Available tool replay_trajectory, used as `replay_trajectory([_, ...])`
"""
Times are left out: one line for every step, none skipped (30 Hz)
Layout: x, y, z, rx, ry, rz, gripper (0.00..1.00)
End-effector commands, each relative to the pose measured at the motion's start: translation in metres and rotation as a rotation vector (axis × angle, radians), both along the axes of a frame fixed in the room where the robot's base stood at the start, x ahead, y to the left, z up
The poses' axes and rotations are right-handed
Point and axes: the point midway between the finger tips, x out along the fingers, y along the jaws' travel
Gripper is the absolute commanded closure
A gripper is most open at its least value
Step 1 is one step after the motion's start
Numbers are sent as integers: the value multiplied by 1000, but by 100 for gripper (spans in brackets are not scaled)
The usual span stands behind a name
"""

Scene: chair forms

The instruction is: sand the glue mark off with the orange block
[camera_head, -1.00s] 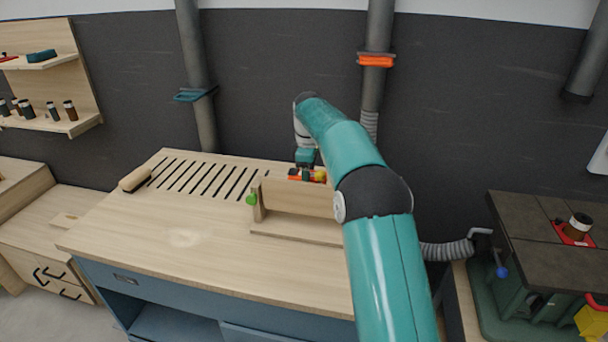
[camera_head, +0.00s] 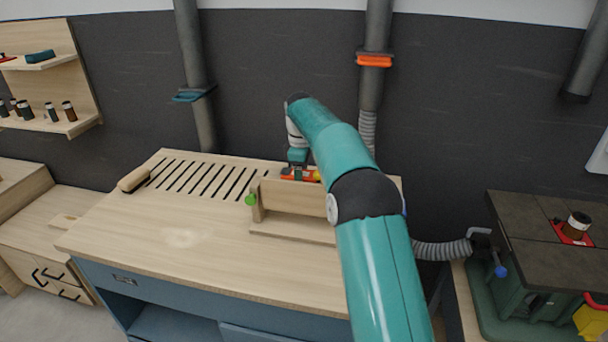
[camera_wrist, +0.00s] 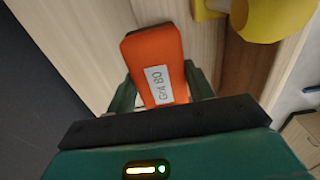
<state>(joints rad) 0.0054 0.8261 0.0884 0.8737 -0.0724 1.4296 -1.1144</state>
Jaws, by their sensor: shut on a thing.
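The orange block (camera_wrist: 158,65) has a dark underside edge and a white label reading "GA 80", upside down in the wrist view. My gripper (camera_wrist: 161,90) is shut on it, with a green finger on each side. In the head view the block (camera_head: 288,173) shows small behind the wooden fence on the bench, below my gripper (camera_head: 297,165); whether it touches the surface under it I cannot tell. A pale, roundish patch, seemingly the glue mark (camera_head: 180,237), lies on the open left-front part of the bench top, well away from my gripper.
A wooden fence (camera_head: 295,198) with a green knob (camera_head: 250,199) stands between block and bench front. A yellow object (camera_wrist: 275,18) is close beside the block. A wooden-handled brush (camera_head: 133,180) lies by the slots. The bench top (camera_head: 130,227) is clear around the patch.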

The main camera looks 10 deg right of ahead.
Motion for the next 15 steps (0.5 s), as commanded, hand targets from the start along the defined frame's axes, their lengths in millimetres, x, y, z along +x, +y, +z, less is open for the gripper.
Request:
replay_trajectory([0,1,-2,1,3,1,66])
replay_trajectory([0,1,-2,1,3,1,66])
replay_trajectory([0,1,-2,1,3,1,66])
replay_trajectory([0,1,-1,1,3,1,66])
replay_trajectory([0,1,-1,1,3,1,66])
replay_trajectory([0,1,1,1,2,1,66])
replay_trajectory([0,1,3,1,2,1,66])
replay_trajectory([0,1,5,1,1,1,66])
replay_trajectory([0,1,9,1,1,1,66])
replay_trajectory([0,1,12,1,1,1,66])
replay_trajectory([0,1,15,1,1,1,66])
replay_trajectory([0,1,19,1,0,1,66])
replay_trajectory([0,1,22,1,0,1,66])
replay_trajectory([0,1,24,1,0,1,66])
replay_trajectory([0,1,28,1,0,1,66])
